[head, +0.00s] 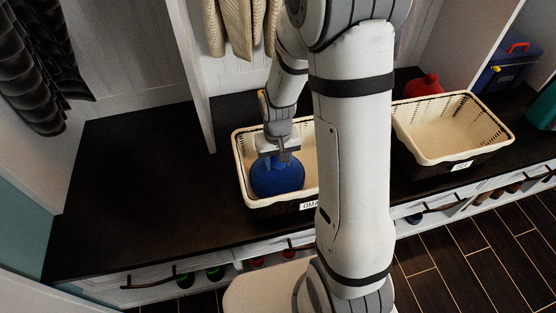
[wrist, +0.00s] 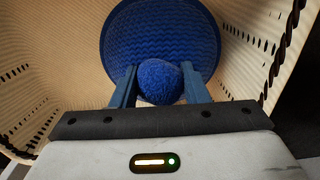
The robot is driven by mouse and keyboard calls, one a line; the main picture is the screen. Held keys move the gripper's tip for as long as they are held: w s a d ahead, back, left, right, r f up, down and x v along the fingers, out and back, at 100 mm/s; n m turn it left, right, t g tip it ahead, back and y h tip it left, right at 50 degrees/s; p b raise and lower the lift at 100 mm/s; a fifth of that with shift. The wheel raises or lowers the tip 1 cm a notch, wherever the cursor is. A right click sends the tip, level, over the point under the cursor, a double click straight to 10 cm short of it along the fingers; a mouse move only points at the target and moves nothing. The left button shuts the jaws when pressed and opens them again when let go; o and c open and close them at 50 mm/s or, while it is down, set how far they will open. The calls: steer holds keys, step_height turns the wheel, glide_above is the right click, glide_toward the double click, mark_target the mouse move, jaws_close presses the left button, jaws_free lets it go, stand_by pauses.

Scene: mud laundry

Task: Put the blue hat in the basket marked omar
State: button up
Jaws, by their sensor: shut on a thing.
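The blue hat (head: 277,180) is a knitted hat with a round pompom. My gripper (head: 279,156) points down over it and is shut on the pompom, as the wrist view (wrist: 158,82) shows, with a finger on each side. The ribbed blue body of the hat (wrist: 160,35) hangs beyond the fingers, inside the cream-lined basket (head: 241,167). That basket's front label (head: 310,205) begins "OMA"; my arm hides the rest. Its perforated walls (wrist: 262,45) surround the hat in the wrist view. I cannot tell whether the hat touches the bottom.
A second cream-lined basket (head: 455,158), empty, stands to the right with a small label. A red object (head: 422,86) and a blue box with a red handle (head: 505,67) are behind it. The dark bench top (head: 130,190) is clear at left.

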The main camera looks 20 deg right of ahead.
steer(key=shift+f, duration=0.2)
steer(key=o, duration=1.2)
steer(key=shift+r, duration=0.1)
steer(key=shift+o, duration=0.2)
step_height(320, 180, up, 12)
steer(key=p, duration=0.3)
steer(key=s+d+r+t, duration=0.1)
steer(key=s+r, duration=0.8)
steer(key=s, duration=0.4)
steer(key=shift+s+d+r+t, duration=0.2)
steer(key=shift+d+t, duration=0.1)
steer(key=shift+d, duration=0.1)
